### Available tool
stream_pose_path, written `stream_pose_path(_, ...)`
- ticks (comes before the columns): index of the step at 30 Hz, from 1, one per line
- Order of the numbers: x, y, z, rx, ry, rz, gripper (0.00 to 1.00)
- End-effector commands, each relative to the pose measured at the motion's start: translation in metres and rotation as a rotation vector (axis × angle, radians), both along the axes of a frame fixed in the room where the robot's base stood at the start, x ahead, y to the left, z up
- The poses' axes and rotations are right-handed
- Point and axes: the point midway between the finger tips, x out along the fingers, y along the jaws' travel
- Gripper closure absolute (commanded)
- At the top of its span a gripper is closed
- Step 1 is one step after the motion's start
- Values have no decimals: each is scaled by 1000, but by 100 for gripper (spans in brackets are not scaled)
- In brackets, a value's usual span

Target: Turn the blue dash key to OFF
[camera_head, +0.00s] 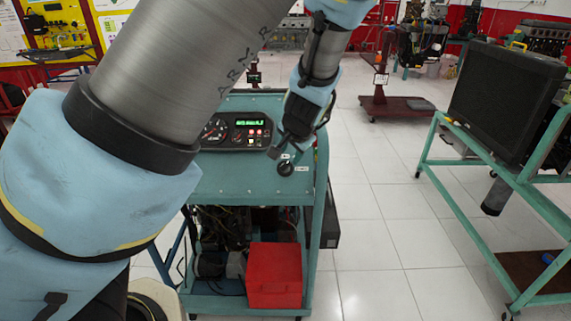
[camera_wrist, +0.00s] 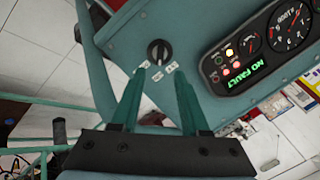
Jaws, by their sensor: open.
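The dash key (camera_wrist: 159,50) is a dark knob in a round black switch on the teal panel (camera_wrist: 125,45); no blue shows on it. Small white labels (camera_wrist: 158,75) sit around its near side, too small to read surely. Its turned position is hard to tell. The switch also shows in the head view (camera_head: 286,168), just below my gripper. My gripper (camera_wrist: 161,80) has two green fingers, apart, with nothing between them. In the wrist view their tips point at the switch and appear short of the knob. The head view shows my gripper (camera_head: 289,148) above the panel.
The gauge cluster (camera_head: 236,131) beside the switch has lit lamps and a green display that reads NO FAULT in the wrist view (camera_wrist: 247,75). A red box (camera_head: 274,275) sits on the trolley's lower shelf. A radiator stand (camera_head: 505,100) is at right; open floor (camera_head: 375,240) lies between.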

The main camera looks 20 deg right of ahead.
Motion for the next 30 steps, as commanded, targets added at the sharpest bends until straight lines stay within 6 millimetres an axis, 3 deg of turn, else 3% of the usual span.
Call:
stream_pose_path(9, 33, -5, -46, 3, 3, 5, 55)
stream_pose_path(15, 45, -9, -64, 1, 2, 3, 55)
stream_pose_path(26, 47, -11, -69, -1, 2, 2, 55)
stream_pose_path(30, 47, -10, -69, -1, 2, 2, 68)
